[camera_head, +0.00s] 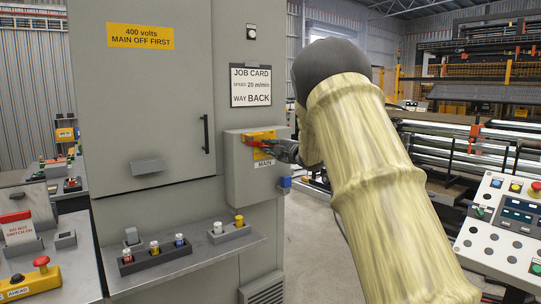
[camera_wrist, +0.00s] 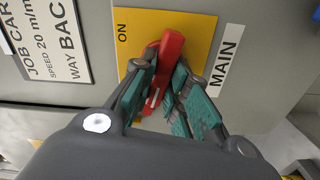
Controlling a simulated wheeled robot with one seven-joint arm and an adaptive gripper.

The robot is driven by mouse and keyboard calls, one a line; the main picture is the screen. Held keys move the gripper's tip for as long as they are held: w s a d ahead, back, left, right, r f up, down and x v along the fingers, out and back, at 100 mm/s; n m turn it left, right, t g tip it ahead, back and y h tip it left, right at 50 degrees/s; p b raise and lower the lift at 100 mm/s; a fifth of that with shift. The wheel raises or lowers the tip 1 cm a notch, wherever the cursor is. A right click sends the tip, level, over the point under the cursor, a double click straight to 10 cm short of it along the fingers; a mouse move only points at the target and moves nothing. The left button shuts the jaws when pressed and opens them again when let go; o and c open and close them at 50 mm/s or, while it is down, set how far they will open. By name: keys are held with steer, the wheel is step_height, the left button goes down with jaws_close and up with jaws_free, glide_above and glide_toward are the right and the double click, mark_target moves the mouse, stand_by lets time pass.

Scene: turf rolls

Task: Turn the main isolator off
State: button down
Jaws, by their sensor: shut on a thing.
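The main isolator is a red handle on a yellow plate (camera_head: 258,134), fixed to a grey box marked MAIN on the cabinet's right side. In the wrist view the red handle (camera_wrist: 168,58) shows clearly against the yellow plate (camera_wrist: 136,28), with the word ON beside it. My gripper (camera_wrist: 165,92) has its green-padded fingers on both sides of the handle and is shut on it. In the head view my gripper (camera_head: 283,149) reaches the box from the right. Part of the handle and plate is hidden by the fingers, and no OFF mark shows.
The grey cabinet (camera_head: 150,90) bears a yellow sign, "400 volts MAIN OFF FIRST", and a job card (camera_head: 251,86). A shelf (camera_head: 185,262) below holds several small coloured parts. A control panel (camera_head: 510,225) stands at right, and a lockout sign (camera_head: 18,231) at left.

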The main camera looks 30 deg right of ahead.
steer(key=shift+f+n+b, duration=0.2)
steer(key=shift+n+b, duration=0.8)
steer(key=shift+n, duration=0.2)
steer(key=c, duration=1.4)
jaws_free()
steer(key=s, duration=0.8)
steer(key=s+d, duration=0.1)
steer(key=s, duration=0.3)
